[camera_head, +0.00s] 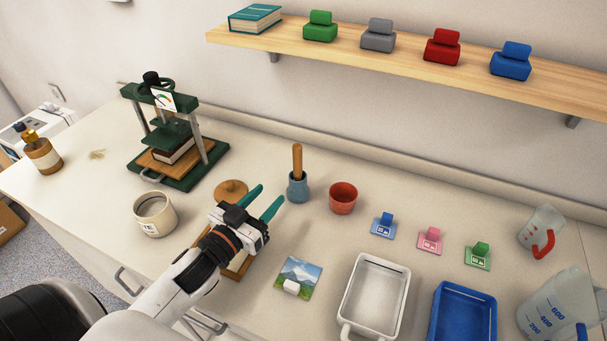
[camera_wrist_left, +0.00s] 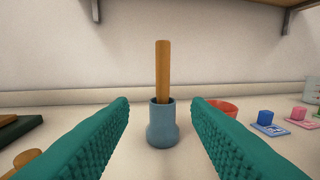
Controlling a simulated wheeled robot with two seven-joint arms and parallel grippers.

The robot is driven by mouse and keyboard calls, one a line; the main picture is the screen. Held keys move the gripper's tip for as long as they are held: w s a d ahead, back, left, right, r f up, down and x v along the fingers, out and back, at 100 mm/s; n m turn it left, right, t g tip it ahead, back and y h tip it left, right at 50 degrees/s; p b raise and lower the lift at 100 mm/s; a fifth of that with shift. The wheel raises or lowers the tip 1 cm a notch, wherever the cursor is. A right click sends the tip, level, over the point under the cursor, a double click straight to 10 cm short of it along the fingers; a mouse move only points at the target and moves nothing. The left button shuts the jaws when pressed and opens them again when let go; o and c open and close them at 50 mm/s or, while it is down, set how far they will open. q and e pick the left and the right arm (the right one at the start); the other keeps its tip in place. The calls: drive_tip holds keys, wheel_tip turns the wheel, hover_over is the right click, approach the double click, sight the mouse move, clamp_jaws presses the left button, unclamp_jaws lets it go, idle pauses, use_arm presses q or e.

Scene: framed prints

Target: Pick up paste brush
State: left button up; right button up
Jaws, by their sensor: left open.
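The paste brush shows as an upright wooden handle (camera_head: 297,160) standing in a small blue-grey holder (camera_head: 298,188); its lower end is hidden inside the holder. In the left wrist view the handle (camera_wrist_left: 162,72) and the holder (camera_wrist_left: 162,128) stand ahead, centred between the two teal fingers. My left gripper (camera_head: 264,204) is open and empty, its fingertips short of the holder and pointing toward it. In the left wrist view the left gripper's fingers (camera_wrist_left: 160,115) are spread wide on either side, apart from the brush. My right gripper is not seen.
A red cup (camera_head: 343,197) stands just right of the holder. A green press (camera_head: 172,150) is at the back left, and a white jar (camera_head: 155,214) is left of my gripper. A white tray (camera_head: 374,295) and blue tray (camera_head: 462,312) lie front right. A shelf (camera_head: 420,62) hangs above.

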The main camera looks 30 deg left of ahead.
sight(295, 167)
use_arm(q)
drive_tip(key=w, duration=0.2)
drive_tip(key=w+p, duration=0.1)
drive_tip(key=w, duration=0.3)
drive_tip(key=shift+d, duration=0.3)
drive_tip(key=shift+w, duration=0.35)
drive_tip(key=w, duration=0.1)
drive_tip(key=w+p, duration=0.1)
drive_tip(key=w, duration=0.1)
drive_tip(key=w+d+r+p, duration=0.1)
drive_tip(key=shift+w, duration=0.4)
drive_tip(key=shift+w+f, duration=0.1)
drive_tip(key=shift+w, duration=0.15)
clamp_jaws()
